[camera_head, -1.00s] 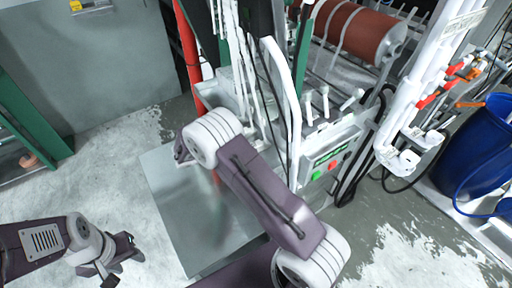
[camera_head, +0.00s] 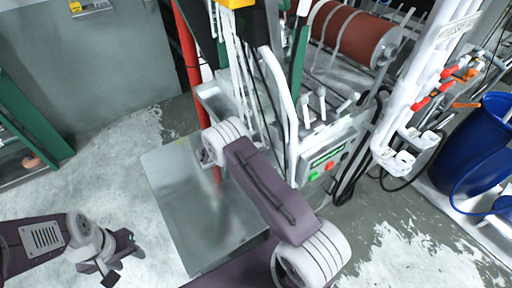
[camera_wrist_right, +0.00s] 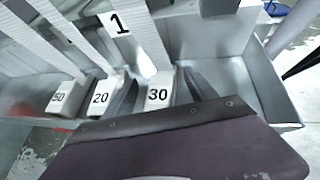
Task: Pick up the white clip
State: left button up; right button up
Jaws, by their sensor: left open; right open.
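In the right wrist view, white clips hang at the ends of pale webbing straps: one marked 30 (camera_wrist_right: 158,93), one marked 20 (camera_wrist_right: 102,97) and one marked 50 (camera_wrist_right: 66,98). My right gripper (camera_wrist_right: 162,86) is open, with dark fingers to either side of the clip marked 30. I cannot tell whether they touch it. In the head view its fingers are hidden by my own arm. My left gripper (camera_head: 122,258) is open and empty at the lower left, away from the clips.
A metal trough (camera_wrist_right: 262,84) surrounds the clips. A machine with a control panel (camera_head: 324,165), a red-brown roll (camera_head: 352,32) and white pipes stands close to my right arm. A red post (camera_head: 190,60) rises behind. A blue barrel (camera_head: 478,150) stands at the far right.

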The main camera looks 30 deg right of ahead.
grip_shut()
jog(key=shift+a+r+b, duration=0.3)
jog(key=shift+r+b, duration=0.05)
jog(key=shift+b, duration=0.3)
notch_tip(320, 180, up, 6)
jog(key=shift+f+b, duration=0.1)
jog(key=shift+b, duration=0.45)
jog(key=s+a+b, duration=0.1)
jog(key=a+b, duration=0.3)
jog(key=a, duration=1.5)
jog(key=shift+s+a+r, duration=0.25)
jog(key=shift+s, duration=0.1)
